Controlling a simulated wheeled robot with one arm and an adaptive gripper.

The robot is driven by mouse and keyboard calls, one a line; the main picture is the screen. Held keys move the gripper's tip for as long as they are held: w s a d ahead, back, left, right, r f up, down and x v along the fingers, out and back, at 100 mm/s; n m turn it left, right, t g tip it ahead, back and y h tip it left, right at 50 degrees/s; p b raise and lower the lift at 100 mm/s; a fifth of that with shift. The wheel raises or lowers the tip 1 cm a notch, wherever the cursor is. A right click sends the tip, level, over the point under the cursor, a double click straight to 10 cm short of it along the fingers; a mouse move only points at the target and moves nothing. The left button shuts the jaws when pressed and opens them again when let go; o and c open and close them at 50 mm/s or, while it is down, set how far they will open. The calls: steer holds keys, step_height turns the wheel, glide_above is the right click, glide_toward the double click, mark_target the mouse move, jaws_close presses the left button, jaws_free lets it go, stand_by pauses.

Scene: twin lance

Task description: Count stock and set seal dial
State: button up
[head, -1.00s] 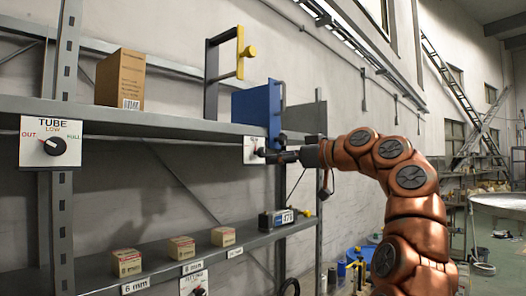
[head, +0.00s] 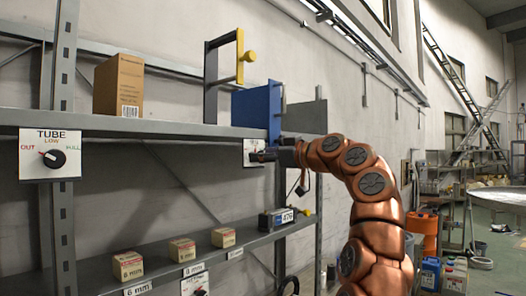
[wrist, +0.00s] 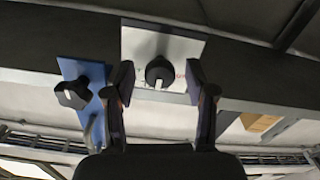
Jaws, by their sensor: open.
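A dial plate (head: 252,148) hangs on the upper shelf edge below a blue bracket; my gripper partly covers it and I cannot read its title. In the wrist view its dark knob (wrist: 158,68) with a white pointer shows on the pale plate (wrist: 190,48). My gripper (head: 262,156) is open at this dial; its fingertips (wrist: 160,82) are either side of the knob with gaps. The TUBE dial (head: 50,156) at left points toward OUT. Stock boxes stand on the lower shelf: one at left (head: 128,265), one in the middle (head: 182,250), one at right (head: 223,237).
A blue bracket (head: 257,108) with a black knob (wrist: 72,93) is beside the dial. A tall carton (head: 118,85) stands on the upper shelf. A dark counter device (head: 275,220) is at the lower shelf's right end. Another dial plate (head: 195,284) hangs below. Blue containers (head: 431,272) stand on the floor.

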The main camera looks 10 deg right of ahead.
steer(key=shift+w, duration=0.1)
jaws_close()
stand_by(0.4)
steer(key=shift+a+m, duration=0.1)
steer(key=shift+m, duration=0.4)
steer(key=shift+f, duration=0.1)
steer(key=m+p, duration=0.1)
steer(key=m, duration=0.3)
steer(key=shift+r, duration=0.2)
steer(key=m+p, duration=0.2)
steer(key=m, duration=0.2)
steer(key=shift+m, duration=0.3)
steer(key=shift+f+m+p, duration=0.2)
steer(key=shift+m+p, duration=0.6)
steer(key=shift+m, duration=0.3)
